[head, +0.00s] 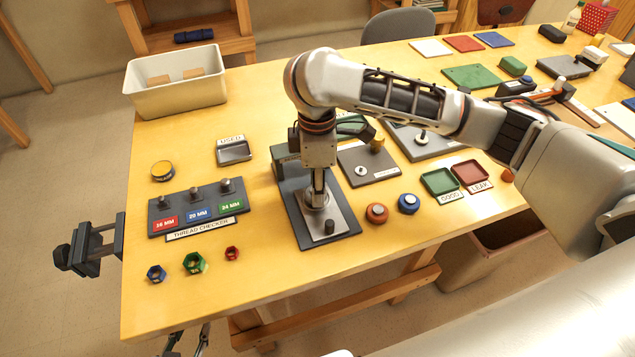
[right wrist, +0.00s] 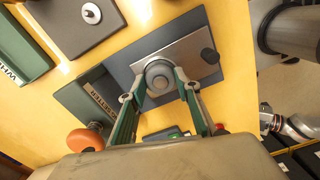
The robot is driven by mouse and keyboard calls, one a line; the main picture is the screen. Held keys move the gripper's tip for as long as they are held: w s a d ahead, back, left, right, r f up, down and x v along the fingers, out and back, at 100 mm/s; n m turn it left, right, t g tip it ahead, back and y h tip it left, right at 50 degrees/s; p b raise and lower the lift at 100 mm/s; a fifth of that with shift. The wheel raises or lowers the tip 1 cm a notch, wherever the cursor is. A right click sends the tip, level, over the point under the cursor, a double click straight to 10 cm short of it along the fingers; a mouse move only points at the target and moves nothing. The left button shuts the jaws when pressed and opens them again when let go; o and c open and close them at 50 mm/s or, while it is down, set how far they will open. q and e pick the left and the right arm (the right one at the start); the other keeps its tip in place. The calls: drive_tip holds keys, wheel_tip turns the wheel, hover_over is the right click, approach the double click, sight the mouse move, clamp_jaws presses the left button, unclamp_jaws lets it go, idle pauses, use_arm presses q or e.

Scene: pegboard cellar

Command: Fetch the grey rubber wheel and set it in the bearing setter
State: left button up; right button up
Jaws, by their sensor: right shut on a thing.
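The bearing setter (head: 345,222) is a dark base with a lighter plate, near the table's front edge. My right gripper (head: 318,200) points straight down over that plate. In the right wrist view, my right gripper's fingers (right wrist: 160,88) are shut on the grey rubber wheel (right wrist: 158,74), one on each side. The wheel sits low over the light plate (right wrist: 190,58); I cannot tell whether it rests fully in its seat. My left gripper (head: 188,340) is at the bottom edge of the head view, below the table, with its dark fingers apart and empty.
An orange wheel (head: 377,213) and a blue wheel (head: 408,203) stand right of the setter. The thread checker (head: 200,208) and several coloured nuts lie to its left. Green and red trays (head: 439,182) are farther right. A dark vise-like fixture (head: 90,245) juts from the left edge.

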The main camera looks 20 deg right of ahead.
drive_tip(key=shift+f+p, duration=0.35)
drive_tip(key=shift+p, duration=0.65)
idle(0.7)
drive_tip(key=o, duration=1.2)
drive_tip(key=o, duration=0.4)
